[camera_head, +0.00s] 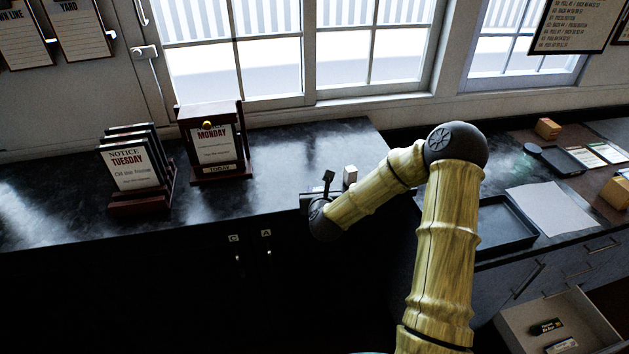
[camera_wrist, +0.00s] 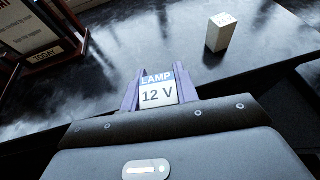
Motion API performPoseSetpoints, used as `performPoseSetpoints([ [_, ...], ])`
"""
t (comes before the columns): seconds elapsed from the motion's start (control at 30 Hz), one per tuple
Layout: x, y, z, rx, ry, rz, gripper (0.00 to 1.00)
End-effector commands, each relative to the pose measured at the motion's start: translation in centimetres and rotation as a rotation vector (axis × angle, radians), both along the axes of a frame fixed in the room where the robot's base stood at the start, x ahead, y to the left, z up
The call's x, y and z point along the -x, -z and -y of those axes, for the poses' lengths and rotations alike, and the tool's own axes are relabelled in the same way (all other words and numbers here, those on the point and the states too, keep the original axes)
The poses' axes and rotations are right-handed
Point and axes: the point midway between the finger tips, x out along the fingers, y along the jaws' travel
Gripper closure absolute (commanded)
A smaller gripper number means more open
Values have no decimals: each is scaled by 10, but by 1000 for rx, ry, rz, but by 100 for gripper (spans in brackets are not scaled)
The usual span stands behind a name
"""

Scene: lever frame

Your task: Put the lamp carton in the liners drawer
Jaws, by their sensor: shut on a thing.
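The lamp carton (camera_wrist: 157,95), a small box with a blue and white face reading "LAMP 12 V", is between the two purple fingers of my gripper (camera_wrist: 158,91) in the wrist view. My gripper is shut on it over the front edge of the dark counter; whether the carton touches the counter I cannot tell. In the head view my wrist hides the carton. An open drawer (camera_head: 583,345) is at the lower right, with a few small labelled packs inside. No label naming it the liners drawer is readable.
A pale block (camera_wrist: 221,33) stands on the counter near my gripper; it also shows in the head view (camera_head: 350,176). Notice stands (camera_head: 212,145) (camera_head: 133,170) are at left. A black tray (camera_head: 497,226) lies on the right-hand bench. The counter's middle is mostly clear.

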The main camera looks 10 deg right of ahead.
Motion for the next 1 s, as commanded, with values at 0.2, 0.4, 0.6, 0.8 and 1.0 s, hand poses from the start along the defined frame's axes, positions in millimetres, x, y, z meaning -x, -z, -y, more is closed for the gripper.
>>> performPoseSetpoints([
  [0.2,22,38,-3,1,-46,-7,91],
  [0.4,50,72,-10,-9,-103,-3,91],
  [0.6,68,88,-17,-21,-137,6,91],
  [0.8,68,87,-17,-20,-139,7,91],
  [1.0,68,86,-16,-20,-138,7,91],
])
